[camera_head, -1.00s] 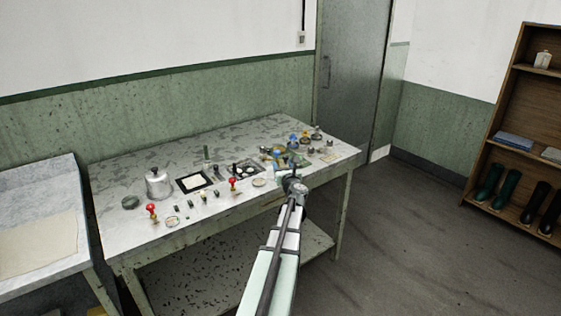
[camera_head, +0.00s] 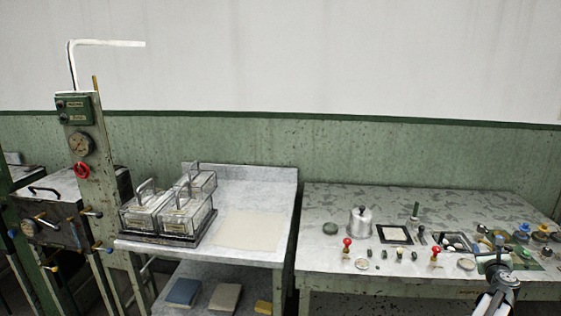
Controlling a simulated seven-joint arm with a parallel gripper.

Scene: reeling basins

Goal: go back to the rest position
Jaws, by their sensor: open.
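My gripper (camera_head: 493,245) is at the lower right, over the front edge of the long worktable (camera_head: 330,262). Its wrist points away from the camera. The fingers are small and partly hidden among the things behind them. I see nothing held in it. Most of my arm is out of the picture below.
The worktable holds a metal canister (camera_head: 360,222), red-topped tools (camera_head: 347,245), a dark-framed white square (camera_head: 395,234) and small items near my gripper. Left stands a pale bench with clear handled boxes (camera_head: 185,215) and a cloth (camera_head: 248,229). Further left is a green gauge column (camera_head: 92,160).

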